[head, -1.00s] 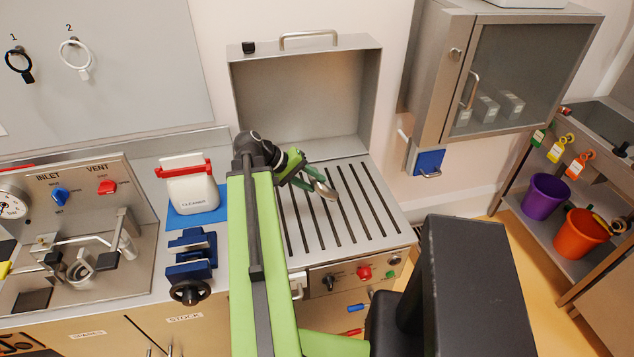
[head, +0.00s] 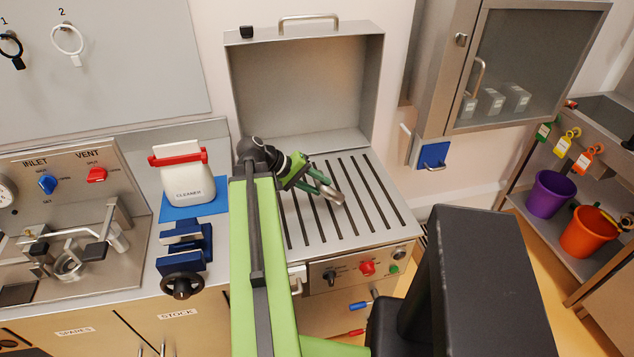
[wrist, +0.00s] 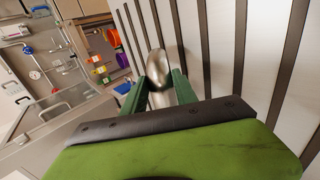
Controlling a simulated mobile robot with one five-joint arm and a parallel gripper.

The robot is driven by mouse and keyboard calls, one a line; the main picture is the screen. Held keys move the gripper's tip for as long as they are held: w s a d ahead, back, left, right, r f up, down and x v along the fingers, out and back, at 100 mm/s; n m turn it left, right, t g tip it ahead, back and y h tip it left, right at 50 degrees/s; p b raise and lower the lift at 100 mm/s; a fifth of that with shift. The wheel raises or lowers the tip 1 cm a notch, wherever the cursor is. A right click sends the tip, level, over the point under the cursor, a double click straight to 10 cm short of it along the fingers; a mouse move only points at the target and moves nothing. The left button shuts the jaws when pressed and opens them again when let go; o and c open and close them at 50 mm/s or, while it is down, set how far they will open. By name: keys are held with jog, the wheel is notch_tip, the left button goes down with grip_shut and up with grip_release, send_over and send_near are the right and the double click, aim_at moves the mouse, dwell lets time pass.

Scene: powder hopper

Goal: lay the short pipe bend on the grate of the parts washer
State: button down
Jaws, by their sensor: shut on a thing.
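The short pipe bend (head: 336,196) is a shiny metal piece held between the fingertips of my gripper (head: 326,190). The wrist view shows the bend (wrist: 156,66) between the two green fingers of my gripper (wrist: 160,88). The slatted grate (head: 372,208) of the parts washer lies below it, and the washer's lid (head: 300,88) stands open behind. The bend is over the middle of the grate. I cannot tell whether it touches the slats.
A wall cabinet (head: 520,65) hangs to the right. The washer's front panel has a red knob (head: 367,268). The grate around the bend is clear.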

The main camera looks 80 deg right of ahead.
jog(key=shift+f+b, duration=0.3)
jog(key=shift+f, duration=0.35)
jog(key=c, duration=0.9)
grip_release()
jog(key=shift+r, duration=0.1)
jog(key=p+v, duration=1.1)
jog(key=v, duration=0.6)
jog(key=shift+w+r+p, duration=0.1)
jog(key=shift+r+p, duration=0.05)
jog(key=shift+p, duration=0.25)
